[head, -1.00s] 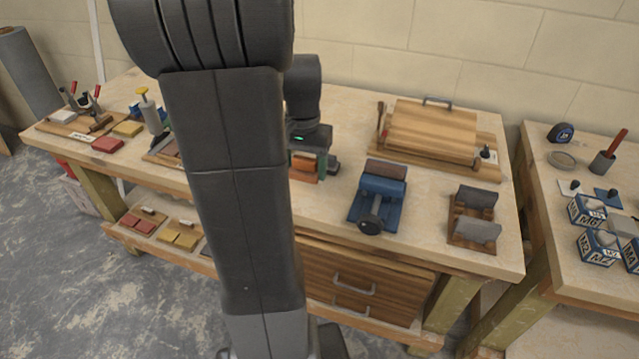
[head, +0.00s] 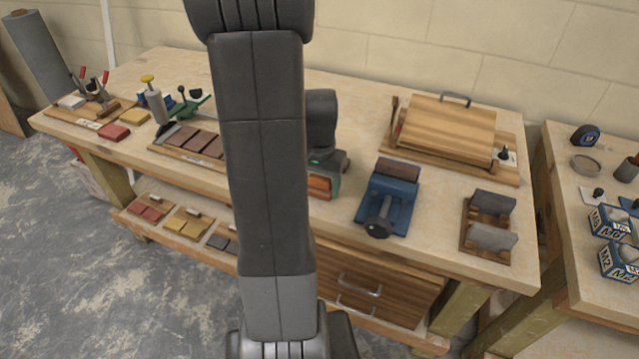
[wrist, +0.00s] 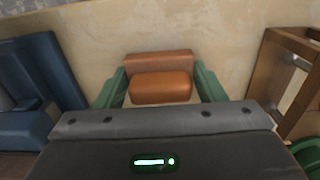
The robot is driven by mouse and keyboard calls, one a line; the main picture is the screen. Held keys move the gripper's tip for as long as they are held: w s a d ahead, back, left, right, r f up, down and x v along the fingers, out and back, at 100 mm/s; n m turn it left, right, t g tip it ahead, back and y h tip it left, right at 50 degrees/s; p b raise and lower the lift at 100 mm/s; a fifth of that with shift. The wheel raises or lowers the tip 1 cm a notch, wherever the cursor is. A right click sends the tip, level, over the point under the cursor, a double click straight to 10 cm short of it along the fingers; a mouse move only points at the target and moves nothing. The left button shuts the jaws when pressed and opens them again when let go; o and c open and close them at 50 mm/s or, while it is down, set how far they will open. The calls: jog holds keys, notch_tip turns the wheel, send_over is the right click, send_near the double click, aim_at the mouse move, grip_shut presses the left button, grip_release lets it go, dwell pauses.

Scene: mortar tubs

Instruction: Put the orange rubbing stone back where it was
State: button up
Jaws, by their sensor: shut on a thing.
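The orange rubbing stone (head: 320,187) is a small block held by my gripper (head: 324,187), above the bench just left of the blue vise. In the wrist view the stone (wrist: 160,88) sits between the two green fingers of my gripper (wrist: 160,88), which are shut on it. A paler orange-brown surface (wrist: 158,62) shows directly behind it; I cannot tell if it is part of the same stone. My arm hides part of the bench left of the gripper.
The blue vise (head: 385,208) grips a brown block. A wooden cradle (head: 472,238) holds grey pieces. A wooden board (head: 160,147) carries several brown stones; a red block (head: 114,132) lies farther left. Small boards with red and yellow blocks (head: 180,222) lie on the lower shelf.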

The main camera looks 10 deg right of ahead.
aim_at(319, 179)
jog(key=shift+f, duration=0.2)
jog(key=o, duration=1)
jog(key=shift+o, duration=0.2)
jog(key=shift+r, duration=0.1)
notch_tip(319, 179, up, 12)
jog(key=shift+r+p, duration=0.15)
jog(key=shift+p, duration=0.25)
